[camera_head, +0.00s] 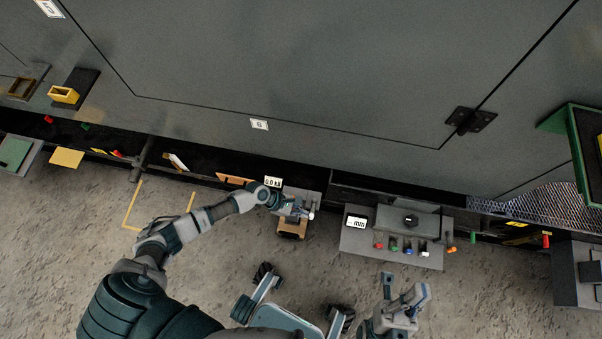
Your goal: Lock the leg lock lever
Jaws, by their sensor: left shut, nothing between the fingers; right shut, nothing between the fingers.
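My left gripper (300,211) is shut and empty. It is over a small grey unit with a "0.0 k" display (273,182) at the base of the enclosure. A small pale-tipped part (311,211) shows right at its fingertips; I cannot tell whether it is the leg lock lever or whether they touch. A brown block (291,229) is just below the gripper. My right gripper (408,300) is shut and empty, low in the picture over the floor, apart from everything. No part is clearly marked as the leg lock lever.
A grey control box (360,243) with an "mm" display and several coloured knobs stands right of the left gripper. The large grey enclosure (300,70) fills the top. A green frame (560,122) juts in at the right. Bare concrete floor (490,300) lies open below.

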